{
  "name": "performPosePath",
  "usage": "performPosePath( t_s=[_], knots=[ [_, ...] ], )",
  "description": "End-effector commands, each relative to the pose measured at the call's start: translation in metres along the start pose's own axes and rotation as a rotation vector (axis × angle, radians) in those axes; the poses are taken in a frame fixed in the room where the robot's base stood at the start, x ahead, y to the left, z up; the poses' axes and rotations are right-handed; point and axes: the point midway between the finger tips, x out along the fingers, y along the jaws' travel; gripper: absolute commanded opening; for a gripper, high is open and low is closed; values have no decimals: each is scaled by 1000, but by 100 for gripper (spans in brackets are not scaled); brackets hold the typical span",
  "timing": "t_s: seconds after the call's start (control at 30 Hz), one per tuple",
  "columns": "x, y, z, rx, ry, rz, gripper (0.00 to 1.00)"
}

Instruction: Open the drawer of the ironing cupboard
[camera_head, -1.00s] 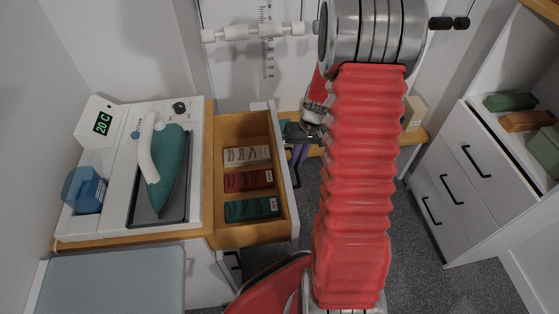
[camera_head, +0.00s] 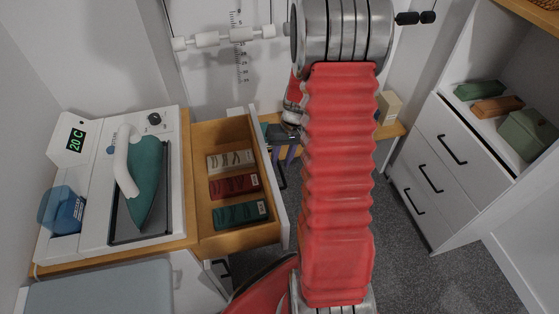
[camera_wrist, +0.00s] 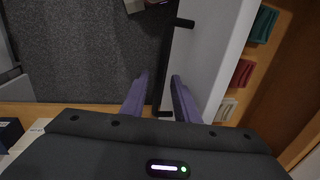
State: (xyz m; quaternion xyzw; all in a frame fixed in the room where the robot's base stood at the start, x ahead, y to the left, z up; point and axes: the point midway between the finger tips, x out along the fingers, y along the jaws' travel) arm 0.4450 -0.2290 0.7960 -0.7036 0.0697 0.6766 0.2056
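The ironing cupboard's drawer (camera_head: 270,236) is pulled well out to the right, with its inside in plain view. Its white front also shows in the wrist view (camera_wrist: 218,45). The drawer's black bar handle (camera_wrist: 174,62) is on the outer side of that front. My gripper (camera_wrist: 160,76) has its two purple fingers apart, close by the near end of the handle. I cannot tell whether either finger touches it. In the head view my gripper (camera_head: 291,153) is just outside the drawer front, partly hidden by my red arm.
A teal iron (camera_head: 147,180) and a blue container (camera_head: 62,210) are on the cupboard top. A white drawer unit (camera_head: 430,176) stands at right. Grey floor (camera_head: 395,245) lies between.

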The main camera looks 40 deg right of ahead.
Motion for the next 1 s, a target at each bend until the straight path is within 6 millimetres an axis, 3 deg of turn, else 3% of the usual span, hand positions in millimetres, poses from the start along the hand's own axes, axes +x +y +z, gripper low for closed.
performPosePath(
  t_s=[0.17,0.33,1.0],
  knots=[
    [-5,0,-1,0,2,0,28],
    [-22,0,-1,1,4,0,28],
    [-129,0,-2,0,1,0,28]
  ],
)
